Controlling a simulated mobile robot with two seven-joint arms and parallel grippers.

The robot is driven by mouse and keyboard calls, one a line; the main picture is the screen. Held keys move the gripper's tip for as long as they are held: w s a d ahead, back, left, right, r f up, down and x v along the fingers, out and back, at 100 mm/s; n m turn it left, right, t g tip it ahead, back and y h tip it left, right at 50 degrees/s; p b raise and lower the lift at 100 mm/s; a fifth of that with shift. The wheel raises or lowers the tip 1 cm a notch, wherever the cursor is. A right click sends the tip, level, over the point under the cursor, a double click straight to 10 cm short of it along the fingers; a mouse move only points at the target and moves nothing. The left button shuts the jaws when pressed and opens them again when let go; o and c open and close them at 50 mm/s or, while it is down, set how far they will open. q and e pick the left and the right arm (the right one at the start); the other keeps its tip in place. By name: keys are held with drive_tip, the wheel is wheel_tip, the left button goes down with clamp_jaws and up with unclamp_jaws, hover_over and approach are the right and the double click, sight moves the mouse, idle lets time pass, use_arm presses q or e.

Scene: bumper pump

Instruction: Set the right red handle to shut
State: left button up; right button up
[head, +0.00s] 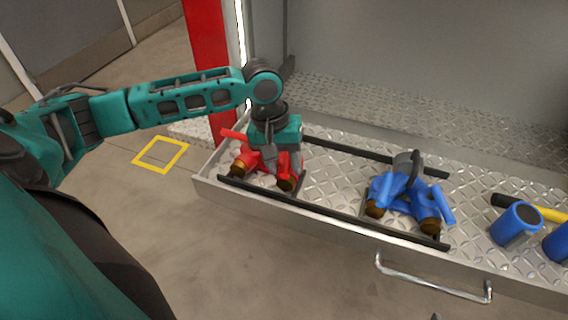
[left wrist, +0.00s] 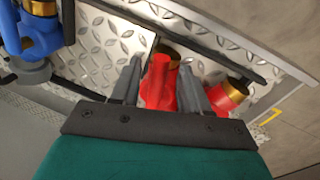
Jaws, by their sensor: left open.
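The red valve piece (head: 256,162) with two brass-ended outlets sits in the left end of the metal tray. One red handle (head: 234,134) sticks out to the left of it. My left gripper (head: 272,158) is over the right side of the red piece, pointing down, and hides part of it. In the left wrist view the right red handle (left wrist: 159,82) stands between the two open fingers of my left gripper (left wrist: 160,88), with a brass end (left wrist: 168,50) beyond it. I cannot tell whether a finger touches it. My right gripper is not in view.
A blue valve piece (head: 405,192) with brass ends stands further right in the tray (head: 330,222), with dark rails (head: 340,212) along it. Blue cylinders (head: 516,224) and a yellow-and-black tool (head: 545,212) lie at the far right. A metal bar handle (head: 432,287) juts from the tray front.

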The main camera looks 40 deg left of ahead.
use_arm(q)
clamp_jaws()
idle(0.5)
